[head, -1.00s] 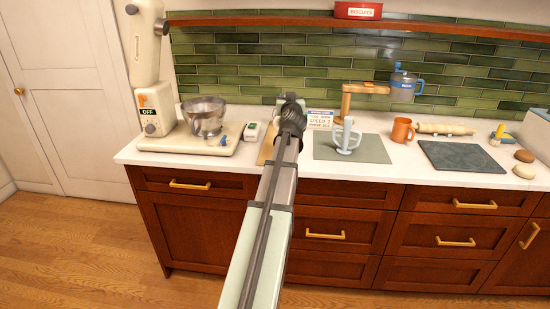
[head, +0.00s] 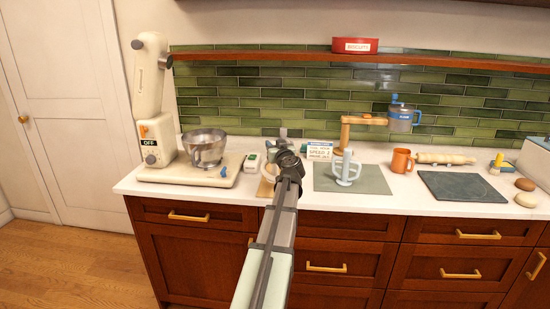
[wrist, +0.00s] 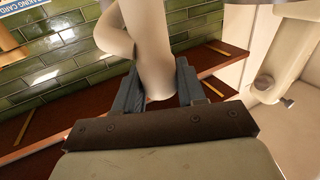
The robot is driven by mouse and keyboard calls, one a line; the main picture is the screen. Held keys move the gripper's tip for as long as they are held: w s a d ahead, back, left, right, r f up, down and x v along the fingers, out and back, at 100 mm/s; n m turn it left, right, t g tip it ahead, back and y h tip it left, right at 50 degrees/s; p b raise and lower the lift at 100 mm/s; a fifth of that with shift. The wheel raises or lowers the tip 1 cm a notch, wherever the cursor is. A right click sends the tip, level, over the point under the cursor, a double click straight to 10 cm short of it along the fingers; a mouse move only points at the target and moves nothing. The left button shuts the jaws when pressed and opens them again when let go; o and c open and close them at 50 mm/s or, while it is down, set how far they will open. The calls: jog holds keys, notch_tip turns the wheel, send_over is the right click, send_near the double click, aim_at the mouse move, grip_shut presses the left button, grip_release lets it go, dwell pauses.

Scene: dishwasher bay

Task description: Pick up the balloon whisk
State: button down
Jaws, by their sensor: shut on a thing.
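My gripper (wrist: 159,88) is shut on a thick, smooth, cream-coloured curved thing (wrist: 152,40) in the wrist view, one grey finger on either side. The held thing bends and runs up out of the frame. No whisk wires show, so I cannot tell whether it is the balloon whisk. In the head view my arm reaches over the counter between the mixer and the grey mat, and a pale curved part (head: 268,173) shows left of my wrist. My wrist hides most of the gripper there.
A cream stand mixer (head: 150,75) with a steel bowl (head: 205,147) stands left. A pale blue-grey item (head: 346,168) stands on a grey mat (head: 377,180). An orange mug (head: 402,160), a rolling pin (head: 446,158) and a dark slab (head: 462,186) are right. A shelf (head: 460,62) runs above.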

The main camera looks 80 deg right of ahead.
jog(key=shift+f, duration=2)
jog(key=c, duration=0.7)
grip_release()
jog(key=shift+f, duration=0.1)
jog(key=shift+o, duration=0.2)
jog(key=shift+s+a, duration=0.1)
jog(key=shift+a, duration=0.1)
jog(key=v, duration=1.1)
jog(key=shift+a, duration=0.3)
